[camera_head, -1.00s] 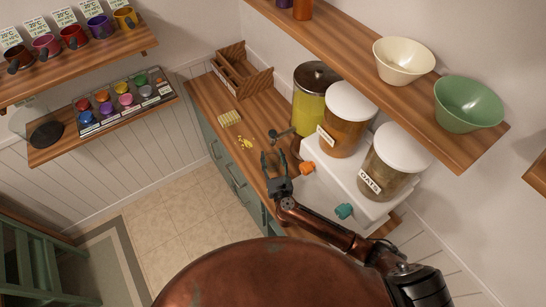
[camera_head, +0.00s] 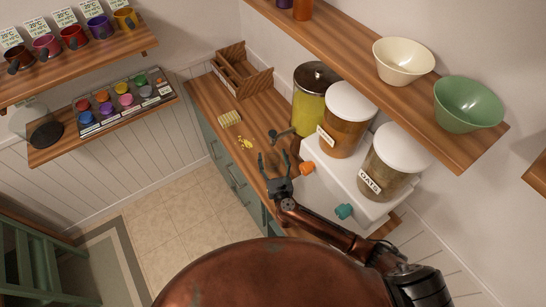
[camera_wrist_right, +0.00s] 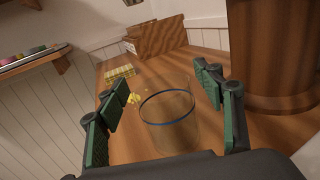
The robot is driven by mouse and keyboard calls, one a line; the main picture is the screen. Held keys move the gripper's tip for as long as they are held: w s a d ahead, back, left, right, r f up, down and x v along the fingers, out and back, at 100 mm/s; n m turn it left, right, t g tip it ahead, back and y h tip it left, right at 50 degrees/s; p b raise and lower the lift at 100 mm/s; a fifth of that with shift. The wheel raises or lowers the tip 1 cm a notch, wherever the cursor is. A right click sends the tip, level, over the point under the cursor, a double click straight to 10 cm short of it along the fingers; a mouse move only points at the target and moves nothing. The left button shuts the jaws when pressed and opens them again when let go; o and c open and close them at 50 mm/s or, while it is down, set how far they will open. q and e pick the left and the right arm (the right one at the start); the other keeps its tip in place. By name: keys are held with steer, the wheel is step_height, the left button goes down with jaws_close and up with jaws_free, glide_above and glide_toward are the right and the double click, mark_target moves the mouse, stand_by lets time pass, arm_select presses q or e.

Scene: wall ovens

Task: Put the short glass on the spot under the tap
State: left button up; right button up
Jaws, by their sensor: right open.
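A short clear glass with a blue band (camera_wrist_right: 168,118) shows in the right wrist view, upright over the wooden counter. My right gripper (camera_wrist_right: 166,92) is open, its green-padded fingers on either side of the glass, with gaps visible. In the head view my right gripper (camera_head: 273,166) is low over the counter beside the dispensers; I cannot make out the glass there. A dark grey tap (camera_head: 283,133) shows by the yellow dispenser (camera_head: 309,110). An orange tap (camera_head: 307,168) and a teal tap (camera_head: 344,211) stick out beside it. My left gripper is not in view.
On the wooden counter (camera_head: 208,97) are a yellow sponge-like block (camera_head: 230,118), yellow crumbs (camera_head: 246,143) and a wooden rack (camera_head: 243,72). White-lidded jars, one an oats jar (camera_head: 383,178), stand at right. A shelf (camera_head: 416,87) with bowls hangs above them.

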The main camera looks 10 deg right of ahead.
steer(key=s+b, duration=0.1)
steer(key=s, duration=1)
steer(key=shift+s+f, duration=0.1)
steer(key=shift+s, duration=0.3)
steer(key=shift+c, duration=0.3)
